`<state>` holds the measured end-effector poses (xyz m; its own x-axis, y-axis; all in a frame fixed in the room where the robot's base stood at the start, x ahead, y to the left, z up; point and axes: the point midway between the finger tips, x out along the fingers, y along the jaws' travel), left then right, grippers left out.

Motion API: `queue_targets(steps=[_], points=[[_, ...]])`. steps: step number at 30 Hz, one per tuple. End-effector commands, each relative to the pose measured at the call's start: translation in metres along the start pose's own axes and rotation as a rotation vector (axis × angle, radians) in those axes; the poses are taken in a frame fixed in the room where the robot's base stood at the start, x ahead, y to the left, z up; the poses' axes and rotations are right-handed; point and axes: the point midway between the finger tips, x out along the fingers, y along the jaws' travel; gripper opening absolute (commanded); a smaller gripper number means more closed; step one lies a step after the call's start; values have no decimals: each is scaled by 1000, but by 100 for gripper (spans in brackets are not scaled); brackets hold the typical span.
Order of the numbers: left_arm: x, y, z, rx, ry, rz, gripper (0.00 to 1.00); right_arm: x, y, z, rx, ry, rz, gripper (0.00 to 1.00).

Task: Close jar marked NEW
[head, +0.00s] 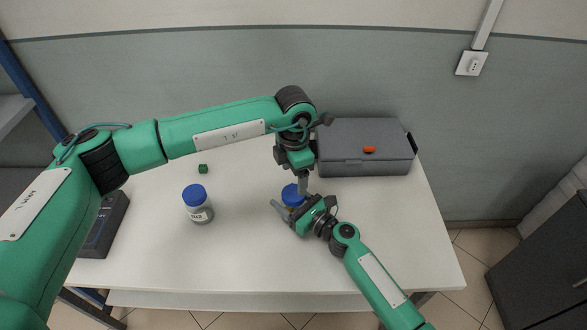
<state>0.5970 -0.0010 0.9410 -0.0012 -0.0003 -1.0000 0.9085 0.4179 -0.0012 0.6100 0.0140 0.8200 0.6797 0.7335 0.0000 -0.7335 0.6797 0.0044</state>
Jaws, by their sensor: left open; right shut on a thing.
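A clear jar (200,214) with a blue lid stands upright on the left half of the table. Its white label is too small to read. A second blue-lidded jar (292,195) stands further right, mostly hidden by my grippers, and its label does not show. My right gripper (290,206) comes from the lower right and is shut on this second jar, one finger showing on its left. My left gripper (303,187) points down from above, open, its fingertips close by the blue lid. I cannot tell whether they touch it or whether the lid is seated.
A grey closed case (350,160) with a small orange-red object (369,149) on top stands at the back right. A small green cube (203,169) lies behind the left jar. A dark device (104,226) sits at the left edge. The white table (220,265) is clear in front.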

Motion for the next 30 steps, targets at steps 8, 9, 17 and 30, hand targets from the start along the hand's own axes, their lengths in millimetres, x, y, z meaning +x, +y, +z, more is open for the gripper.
queue_targets(steps=[8,9,17,30], points=[[-13,0,-1,-294,0,0,74,0,0,0,0,1,0,0],[-14,0,-1,-315,0,0,74,0,0,0,0,1,0,0],[-16,0,-1,-357,1,1,74,0,0,0,0,1,0,0],[10,0,-1,-356,3,-1,74,0,0,0,0,0,0,0]])
